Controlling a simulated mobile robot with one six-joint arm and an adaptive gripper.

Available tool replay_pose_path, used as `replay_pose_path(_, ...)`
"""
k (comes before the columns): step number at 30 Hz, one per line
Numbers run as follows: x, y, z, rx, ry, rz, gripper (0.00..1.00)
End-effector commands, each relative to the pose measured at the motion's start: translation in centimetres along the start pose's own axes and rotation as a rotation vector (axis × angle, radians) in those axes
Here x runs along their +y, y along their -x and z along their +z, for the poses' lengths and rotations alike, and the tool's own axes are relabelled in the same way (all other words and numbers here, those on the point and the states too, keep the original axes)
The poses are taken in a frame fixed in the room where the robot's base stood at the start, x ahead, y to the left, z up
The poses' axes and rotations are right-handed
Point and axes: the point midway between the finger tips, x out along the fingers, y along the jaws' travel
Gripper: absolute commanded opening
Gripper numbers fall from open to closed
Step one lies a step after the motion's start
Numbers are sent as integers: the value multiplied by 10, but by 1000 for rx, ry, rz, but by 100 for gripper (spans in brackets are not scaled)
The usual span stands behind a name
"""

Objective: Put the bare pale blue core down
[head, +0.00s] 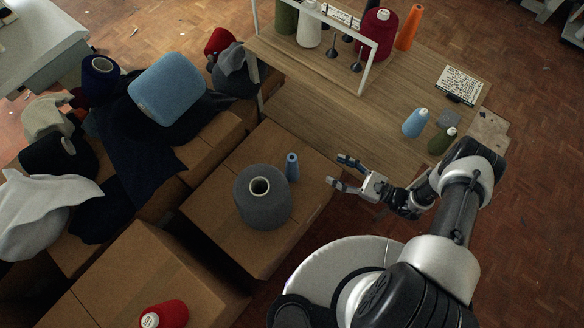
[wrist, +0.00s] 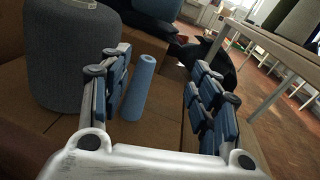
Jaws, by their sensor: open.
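The bare pale blue core (head: 292,167) stands upright on a cardboard box (head: 225,213), just right of a large grey yarn cone. In the wrist view the core (wrist: 139,88) stands between the spread fingers, beyond the fingertips or near them, closer to the left finger. My gripper (head: 341,172) is open and empty to the right of the core in the head view, apart from it. In the wrist view my gripper (wrist: 165,95) shows both blue-padded fingers wide apart.
The large grey cone (head: 263,198) stands close beside the core; it fills the left of the wrist view (wrist: 75,60). A wooden table (head: 330,105) with cones stands behind. A red cone (head: 163,314) lies on a nearer box. Cloth and yarn heap up on the left boxes.

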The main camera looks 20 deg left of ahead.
Motion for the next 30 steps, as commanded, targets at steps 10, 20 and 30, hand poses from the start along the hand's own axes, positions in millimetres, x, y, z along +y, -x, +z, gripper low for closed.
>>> replay_pose_path(10,43,-9,-62,-39,-114,-161,57)
replay_pose_path(20,34,-73,-60,-40,-114,-156,57)
replay_pose_path(30,24,-122,-58,-39,-116,-162,57)
